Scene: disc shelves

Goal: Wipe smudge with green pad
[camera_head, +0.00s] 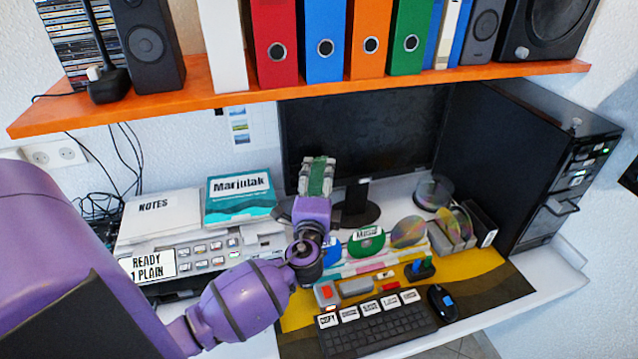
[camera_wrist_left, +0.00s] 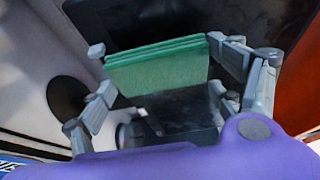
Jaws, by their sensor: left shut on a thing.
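My left gripper (camera_head: 318,162) is raised in front of the dark monitor (camera_head: 362,128), near the lower left part of its screen. It is shut on a green pad (camera_head: 317,181), which shows between the two grey fingers. In the left wrist view the green pad (camera_wrist_left: 158,66) spans the space between the fingers of the left gripper (camera_wrist_left: 155,58). I cannot tell whether the pad touches the screen. I cannot make out a smudge on the screen. My right gripper is not in view.
An orange shelf (camera_head: 200,97) with binders and speakers overhangs the monitor. A black computer case (camera_head: 540,160) stands at right. Discs, a keyboard (camera_head: 375,331) and a mouse (camera_head: 442,303) fill the desk below. A Marjulak box (camera_head: 240,200) and notes stand at left.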

